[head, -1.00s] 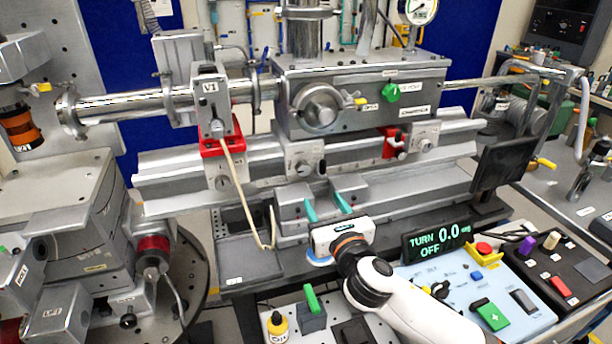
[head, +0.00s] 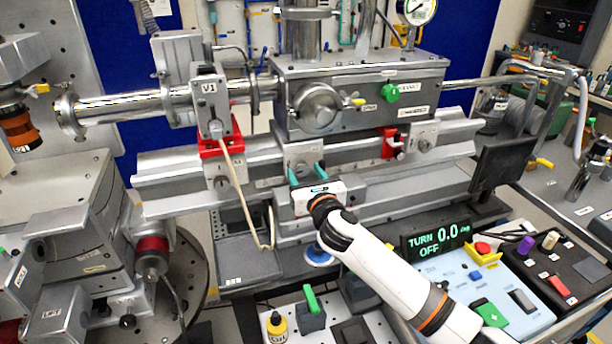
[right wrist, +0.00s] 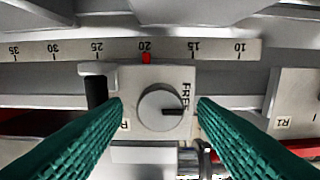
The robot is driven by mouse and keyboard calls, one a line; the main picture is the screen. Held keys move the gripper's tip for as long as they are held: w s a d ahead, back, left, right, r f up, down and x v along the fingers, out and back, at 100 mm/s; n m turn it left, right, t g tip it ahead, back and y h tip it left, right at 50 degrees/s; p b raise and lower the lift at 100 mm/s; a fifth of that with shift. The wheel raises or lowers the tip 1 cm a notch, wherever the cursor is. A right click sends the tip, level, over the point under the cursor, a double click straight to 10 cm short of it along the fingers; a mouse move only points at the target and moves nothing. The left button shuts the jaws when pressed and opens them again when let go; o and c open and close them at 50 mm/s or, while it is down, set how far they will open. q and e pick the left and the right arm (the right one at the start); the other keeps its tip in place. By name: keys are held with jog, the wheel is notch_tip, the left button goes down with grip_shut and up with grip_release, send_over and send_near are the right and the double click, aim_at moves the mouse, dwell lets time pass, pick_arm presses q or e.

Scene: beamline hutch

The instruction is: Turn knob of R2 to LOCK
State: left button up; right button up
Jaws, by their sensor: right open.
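My right gripper (head: 306,170) is open and empty, its teal fingers pointing at the middle carrier (head: 298,151) on the rail. In the right wrist view the gripper (right wrist: 160,106) has one finger on each side of a round grey knob (right wrist: 155,101), with no clear contact. The knob's dark pointer mark (right wrist: 173,112) points right, at the word FREE (right wrist: 186,94). The carrier's label (right wrist: 125,125) is mostly hidden behind the left finger; only part of a letter shows. The neighbouring carrier at right is labelled R1 (right wrist: 283,123). My left gripper is not in view.
A scale (right wrist: 75,50) runs above the knob, with a red marker (right wrist: 146,57) near 20. A display (head: 436,238) reading TURN 0.0 OFF and a control box (head: 452,275) are at lower right.

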jog(key=shift+c, duration=0.2)
jog(key=c, duration=0.9)
jog(key=shift+c, duration=0.2)
jog(key=shift+m, duration=0.3)
jog(key=m+p, duration=0.1)
jog(key=m, duration=0.7)
jog(key=shift+p, duration=0.35)
jog(key=m, duration=0.9)
jog(key=shift+f+p, duration=0.15)
jog(key=shift+p, duration=0.15)
jog(key=shift+m, duration=0.3)
